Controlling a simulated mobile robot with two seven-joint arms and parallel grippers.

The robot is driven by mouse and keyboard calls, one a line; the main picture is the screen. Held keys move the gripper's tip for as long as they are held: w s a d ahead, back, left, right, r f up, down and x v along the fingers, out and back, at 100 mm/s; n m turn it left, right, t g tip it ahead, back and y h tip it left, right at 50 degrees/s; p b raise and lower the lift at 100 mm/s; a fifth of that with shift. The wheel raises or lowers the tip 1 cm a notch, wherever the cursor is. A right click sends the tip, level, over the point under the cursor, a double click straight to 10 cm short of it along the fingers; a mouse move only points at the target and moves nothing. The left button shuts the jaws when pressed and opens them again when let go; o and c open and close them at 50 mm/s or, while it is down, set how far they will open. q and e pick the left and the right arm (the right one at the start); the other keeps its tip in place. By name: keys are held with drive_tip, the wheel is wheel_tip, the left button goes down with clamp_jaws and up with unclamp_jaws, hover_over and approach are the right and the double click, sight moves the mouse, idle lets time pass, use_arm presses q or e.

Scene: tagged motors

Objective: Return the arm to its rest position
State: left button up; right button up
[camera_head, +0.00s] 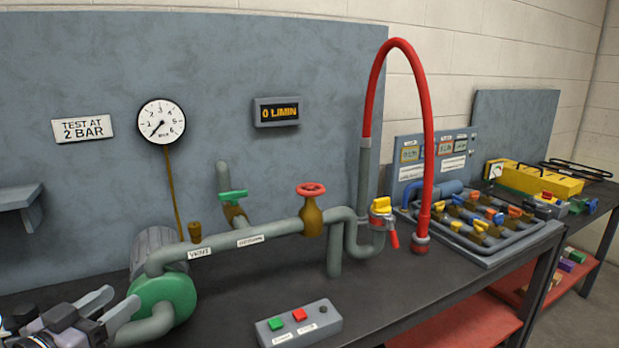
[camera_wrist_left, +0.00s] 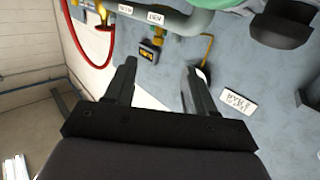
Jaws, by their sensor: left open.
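My left gripper (camera_head: 124,298) is at the lower left of the head view, beside the green pump (camera_head: 168,295) and at its left. In the left wrist view its two fingers (camera_wrist_left: 160,66) stand apart with nothing between them. I cannot tell from the head view whether it touches the pump; it seems apart. My right gripper is in neither view.
A pipe with a red handwheel (camera_head: 311,189) and a green valve handle (camera_head: 233,196) runs along the bench. A button box (camera_head: 298,323) stands in front. A red hose (camera_head: 377,85) arches at the right, before a valve tray (camera_head: 490,262). A shelf (camera_head: 20,197) juts out at left.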

use_arm(q)
drive_tip(key=s+d+f+g+y, duration=0.1)
drive_tip(key=s+d+f+g, duration=0.25)
drive_tip(key=f, duration=0.35)
drive_tip(key=s+d+f+g+y, duration=0.2)
drive_tip(key=s+d+f, duration=0.1)
drive_tip(key=s+f, duration=0.3)
drive_tip(key=s+d+f+g, duration=0.3)
drive_tip(key=s+g, duration=0.1)
drive_tip(key=s, duration=0.3)
drive_tip(key=s+d+f+g, duration=0.3)
drive_tip(key=s+f+g, duration=0.1)
drive_tip(key=s, duration=0.3)
drive_tip(key=w+d+f+t+h, duration=0.1)
drive_tip(key=w+d+f+t, duration=0.2)
drive_tip(key=w+f+t, duration=0.3)
drive_tip(key=shift+f+t, duration=0.55)
drive_tip(key=shift+f, duration=0.95)
